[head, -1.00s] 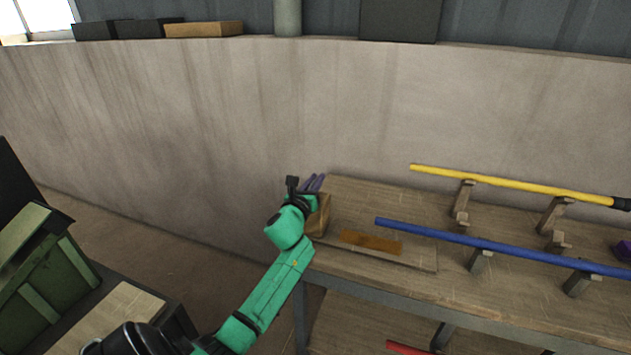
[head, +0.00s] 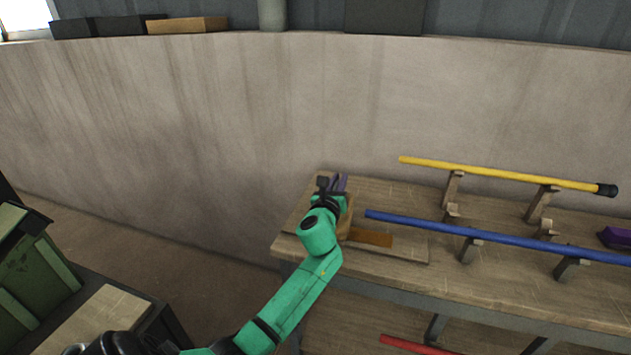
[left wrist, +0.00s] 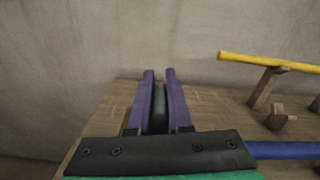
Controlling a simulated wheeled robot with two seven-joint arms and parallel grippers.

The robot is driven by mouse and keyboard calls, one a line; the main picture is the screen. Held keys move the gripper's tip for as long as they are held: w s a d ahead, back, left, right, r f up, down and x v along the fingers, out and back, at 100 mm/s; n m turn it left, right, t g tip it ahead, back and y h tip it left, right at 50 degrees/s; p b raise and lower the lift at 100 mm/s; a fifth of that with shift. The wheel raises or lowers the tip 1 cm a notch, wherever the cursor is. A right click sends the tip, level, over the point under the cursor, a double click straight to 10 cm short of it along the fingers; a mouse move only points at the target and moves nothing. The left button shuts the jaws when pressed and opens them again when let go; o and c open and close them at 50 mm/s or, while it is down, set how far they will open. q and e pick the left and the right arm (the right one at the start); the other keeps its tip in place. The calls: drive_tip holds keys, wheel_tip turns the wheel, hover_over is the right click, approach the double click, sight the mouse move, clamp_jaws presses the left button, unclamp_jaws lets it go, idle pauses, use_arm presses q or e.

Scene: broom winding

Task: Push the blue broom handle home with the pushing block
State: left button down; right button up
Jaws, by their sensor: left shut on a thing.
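The blue broom handle (head: 490,238) lies level on wooden rests, its free left end over the bench. My left gripper (head: 339,183) has purple fingers and is left of that end, with a gap between. It is shut on the pushing block, a brown wooden block (head: 347,218) mostly hidden behind my wrist. In the left wrist view a dark part (left wrist: 159,108) shows between the fingers (left wrist: 160,75). The blue handle (left wrist: 285,150) also shows there at the right. Its right end is outside the head view. My right gripper is not in view.
The bench (head: 400,190) carries a yellow handle (head: 490,173) with a black end behind the blue one. An orange-brown patch (head: 372,239) lies on a board in front. A purple piece (head: 615,238) is at right. A red handle (head: 415,346) shows below.

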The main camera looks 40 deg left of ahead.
use_arm(q)
drive_tip(key=shift+w+d+f, duration=0.1)
drive_tip(key=shift+w+d, duration=0.05)
drive_tip(key=shift+d, duration=0.35)
drive_tip(key=shift+w+d, duration=0.15)
drive_tip(key=shift+d, duration=0.3)
drive_tip(key=c, duration=0.8)
unclamp_jaws()
drive_tip(key=shift+c, duration=0.2)
drive_tip(key=v, duration=1.4)
drive_tip(key=shift+s+d, duration=0.2)
drive_tip(key=shift+s, duration=0.05)
drive_tip(key=shift+a, duration=0.1)
